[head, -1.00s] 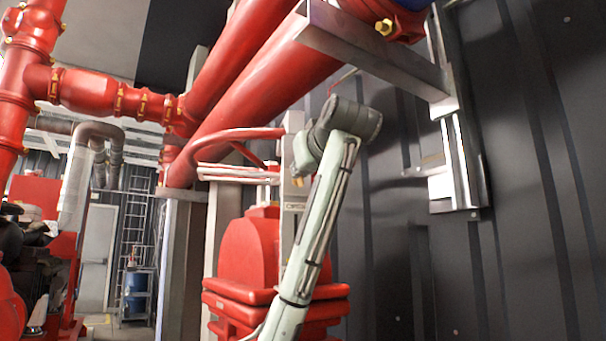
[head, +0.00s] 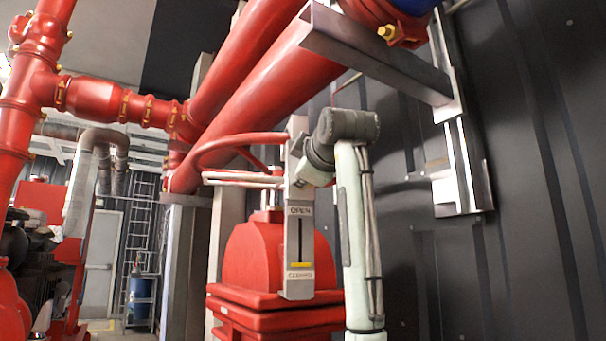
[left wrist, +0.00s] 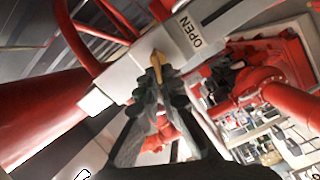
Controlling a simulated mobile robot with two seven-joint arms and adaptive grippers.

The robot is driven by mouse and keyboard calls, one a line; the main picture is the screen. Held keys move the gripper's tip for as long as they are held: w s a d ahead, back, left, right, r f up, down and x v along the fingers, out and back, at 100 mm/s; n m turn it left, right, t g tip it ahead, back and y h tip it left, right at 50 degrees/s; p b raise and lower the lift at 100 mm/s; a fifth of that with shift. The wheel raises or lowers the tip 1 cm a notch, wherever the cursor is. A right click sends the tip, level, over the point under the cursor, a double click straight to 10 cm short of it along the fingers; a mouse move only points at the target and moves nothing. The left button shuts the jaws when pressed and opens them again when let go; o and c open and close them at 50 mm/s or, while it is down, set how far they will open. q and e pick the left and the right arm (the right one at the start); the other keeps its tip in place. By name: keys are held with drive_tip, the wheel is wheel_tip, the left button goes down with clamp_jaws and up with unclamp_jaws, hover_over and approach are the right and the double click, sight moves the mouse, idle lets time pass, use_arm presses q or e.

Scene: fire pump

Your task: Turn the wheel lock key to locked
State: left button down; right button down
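A yellow key (left wrist: 157,60) sticks out of the grey indicator post of the valve in the left wrist view. My left gripper (left wrist: 159,76) has its dark fingertips closed on both sides of the key and touching it. In the head view my left gripper (head: 298,152) is at the upper part of the post (head: 299,220), partly hidden, and the key cannot be made out there. The post carries the labels OPEN and CLOSED, with a yellow mark near CLOSED. The red handwheel (head: 215,150) stands just left of the post. My right gripper is not in view.
Thick red pipes (head: 265,105) and a steel bracket (head: 375,55) hang above my arm. A red valve body (head: 265,255) stands below the handwheel. A dark ribbed wall (head: 520,200) is close on the right.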

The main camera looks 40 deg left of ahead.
use_arm(q)
drive_tip(key=shift+f+n+p, duration=0.2)
drive_tip(key=shift+n+p, duration=0.2)
drive_tip(key=shift+n, duration=0.85)
drive_tip(key=shift+f+n+p, duration=0.15)
drive_tip(key=shift+n+p, duration=0.2)
drive_tip(key=shift+n, duration=0.9)
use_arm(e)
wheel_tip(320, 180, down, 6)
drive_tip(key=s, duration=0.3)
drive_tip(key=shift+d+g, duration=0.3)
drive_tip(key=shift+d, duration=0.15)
use_arm(q)
drive_tip(key=c, duration=1.7)
unclamp_jaws()
drive_tip(key=v, duration=1.2)
drive_tip(key=shift+s, duration=0.15)
